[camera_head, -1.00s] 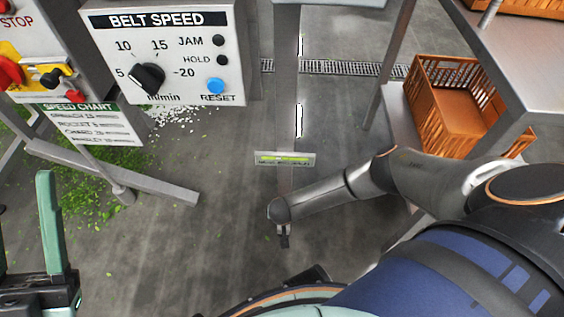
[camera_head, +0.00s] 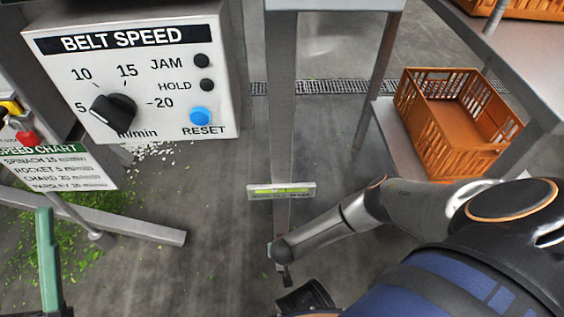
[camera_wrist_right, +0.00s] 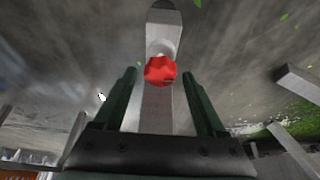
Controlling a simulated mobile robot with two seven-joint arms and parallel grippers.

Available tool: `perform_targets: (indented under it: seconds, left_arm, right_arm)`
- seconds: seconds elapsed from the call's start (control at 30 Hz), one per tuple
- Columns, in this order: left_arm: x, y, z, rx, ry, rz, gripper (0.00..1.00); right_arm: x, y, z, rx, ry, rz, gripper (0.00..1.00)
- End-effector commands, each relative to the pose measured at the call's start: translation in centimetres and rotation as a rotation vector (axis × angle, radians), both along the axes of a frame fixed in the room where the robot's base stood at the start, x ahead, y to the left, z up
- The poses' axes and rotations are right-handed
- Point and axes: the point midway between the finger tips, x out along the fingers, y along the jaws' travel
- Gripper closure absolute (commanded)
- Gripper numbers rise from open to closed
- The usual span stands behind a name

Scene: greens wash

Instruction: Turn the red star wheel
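The red star wheel (camera_wrist_right: 160,71) shows in the right wrist view, on a pale round hub at a grey metal post (camera_wrist_right: 159,112). My right gripper (camera_wrist_right: 159,75) is open, its two green fingers left and right of the wheel in the picture. The wheel appears beyond the fingertips, and I see no contact. The wheel is not visible in the head view. There my right arm (camera_head: 335,226) reaches in from the right, low by a post with a green level gauge (camera_head: 281,190). One green finger of my left gripper (camera_head: 47,255) shows at the lower left; its other finger is hidden.
A belt speed panel (camera_head: 225,105) with a black knob (camera_head: 113,110) and blue button (camera_head: 200,116) stands upper left, above a speed chart (camera_head: 60,169). An orange crate (camera_head: 480,143) sits on a shelf at right. Green leaves (camera_head: 75,228) litter the floor at left.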

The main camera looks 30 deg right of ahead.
Motion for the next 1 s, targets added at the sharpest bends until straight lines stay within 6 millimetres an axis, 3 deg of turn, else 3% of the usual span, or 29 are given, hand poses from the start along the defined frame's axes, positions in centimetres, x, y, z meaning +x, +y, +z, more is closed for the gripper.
perform_targets:
  seconds: [0.07, 0.63, 1.0]
  left_arm:
    - [0.01, 0.02, 0.01, 0.001, 0.0, 0.001, 0.5]
    - [0.0, 0.09, -0.03, 0.008, -0.002, 0.001, 0.5]
    - [-0.02, 0.08, -0.03, 0.008, -0.002, 0.001, 0.5]
  right_arm:
    - [0.0, -0.01, 0.0, 0.0, 0.0, 0.0, 0.37]
    - [0.02, -0.01, 0.01, 0.0, 0.0, 0.0, 1.0]
    - [0.07, 0.01, 0.0, 0.0, 0.0, -0.048, 1.0]
